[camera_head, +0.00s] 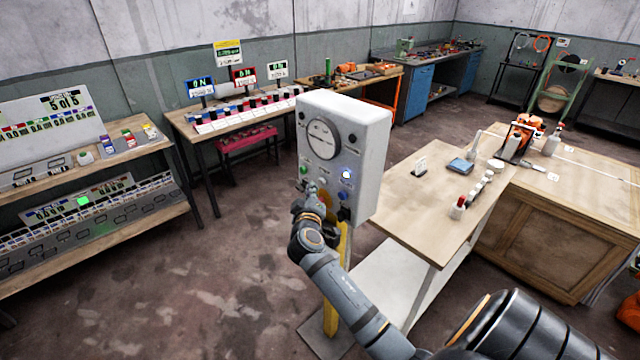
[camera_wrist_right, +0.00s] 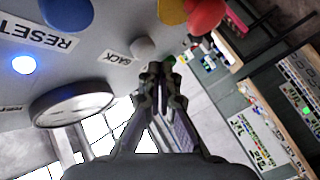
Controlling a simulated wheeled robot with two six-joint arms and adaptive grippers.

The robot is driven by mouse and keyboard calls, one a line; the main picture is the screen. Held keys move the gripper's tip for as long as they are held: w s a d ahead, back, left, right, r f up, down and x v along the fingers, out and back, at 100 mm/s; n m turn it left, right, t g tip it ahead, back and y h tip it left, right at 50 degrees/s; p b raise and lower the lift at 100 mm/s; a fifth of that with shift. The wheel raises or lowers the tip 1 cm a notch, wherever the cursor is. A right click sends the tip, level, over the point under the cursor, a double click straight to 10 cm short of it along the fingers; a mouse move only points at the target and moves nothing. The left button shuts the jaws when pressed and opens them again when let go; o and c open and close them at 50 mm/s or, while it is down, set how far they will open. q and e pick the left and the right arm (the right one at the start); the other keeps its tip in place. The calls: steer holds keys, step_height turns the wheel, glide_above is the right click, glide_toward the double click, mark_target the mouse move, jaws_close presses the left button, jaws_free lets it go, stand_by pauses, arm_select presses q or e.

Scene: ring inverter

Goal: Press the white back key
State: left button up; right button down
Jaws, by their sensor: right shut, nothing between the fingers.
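The white back key (camera_wrist_right: 143,48) is a round white knob beside a label reading BACK (camera_wrist_right: 118,57) on the grey control box (camera_head: 375,150). My right gripper (camera_wrist_right: 160,70) is shut and empty. Its fingertips are close beside the key in the wrist view; I cannot tell whether they touch it. In the head view my right gripper (camera_head: 312,188) is at the lower left of the box front, and I cannot make out the white key there. My left gripper is not in view.
The box front also carries a round dial (camera_head: 323,139), a lit lamp (camera_head: 346,174) and a green button (camera_head: 304,170). In the wrist view, blue (camera_wrist_right: 66,12), yellow (camera_wrist_right: 171,11) and red (camera_wrist_right: 204,14) knobs sit near my fingers. A wooden table (camera_head: 400,205) stands at right.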

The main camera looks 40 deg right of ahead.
steer(key=shift+d, duration=0.1)
steer(key=shift+d, duration=0.35)
steer(key=shift+d, duration=0.5)
stand_by(0.7)
steer(key=shift+a, duration=0.15)
steer(key=shift+a+b, duration=0.3)
steer(key=shift+a, duration=0.5)
steer(key=a+b, duration=0.1)
steer(key=a, duration=0.4)
steer(key=shift+s, duration=0.2)
